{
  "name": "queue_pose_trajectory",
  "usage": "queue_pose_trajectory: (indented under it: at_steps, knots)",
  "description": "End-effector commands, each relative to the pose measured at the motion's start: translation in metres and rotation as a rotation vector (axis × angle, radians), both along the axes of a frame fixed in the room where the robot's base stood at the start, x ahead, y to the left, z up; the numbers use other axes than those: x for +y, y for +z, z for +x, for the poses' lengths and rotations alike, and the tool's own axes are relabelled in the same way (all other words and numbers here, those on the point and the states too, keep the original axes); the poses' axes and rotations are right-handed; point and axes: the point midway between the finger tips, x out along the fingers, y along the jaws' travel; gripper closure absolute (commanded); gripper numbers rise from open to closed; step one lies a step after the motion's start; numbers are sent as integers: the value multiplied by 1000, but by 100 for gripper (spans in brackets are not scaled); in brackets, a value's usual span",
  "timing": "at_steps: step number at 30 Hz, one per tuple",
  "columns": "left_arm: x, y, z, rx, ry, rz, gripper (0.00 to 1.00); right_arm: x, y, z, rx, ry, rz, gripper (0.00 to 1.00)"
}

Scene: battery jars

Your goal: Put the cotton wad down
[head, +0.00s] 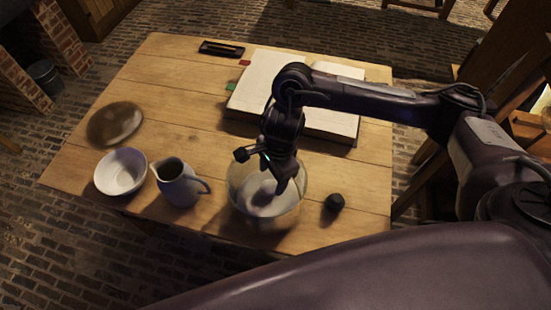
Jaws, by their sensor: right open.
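My right gripper (283,180) points down into the mouth of a wide glass jar (236,198) near the table's front edge. Its jaws are open, though the arm hides part of them. A pale grey-white mass (262,201) shows inside the jar below the fingers. I cannot tell whether it is the cotton wad or other contents, nor whether the fingers touch it. No separate cotton wad is clearly visible elsewhere. My left gripper is not in view.
A grey jug (178,184) and a white bowl (121,172) stand left of the jar. A round plate (114,124), an open book (262,85) and a dark case (221,48) lie on the wooden table (180,100). The left middle is clear.

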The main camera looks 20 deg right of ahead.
Motion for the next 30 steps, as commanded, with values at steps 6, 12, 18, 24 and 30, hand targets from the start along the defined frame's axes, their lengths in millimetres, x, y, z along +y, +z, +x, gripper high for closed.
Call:
queue_pose_trajectory:
  at_steps: [6, 12, 18, 24, 30]
  knots:
    - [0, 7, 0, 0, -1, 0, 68, -7, 46, 4, -8, 0, -2, 39]
    - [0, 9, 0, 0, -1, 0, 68, -11, 70, 3, -4, -1, -1, 39]
    - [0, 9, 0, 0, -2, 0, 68, -12, 79, 3, -1, -1, -1, 39]
    - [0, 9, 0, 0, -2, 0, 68, -12, 79, 3, 0, -1, -1, 39]
    - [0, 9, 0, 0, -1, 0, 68, -12, 79, 3, 0, -1, -1, 39]
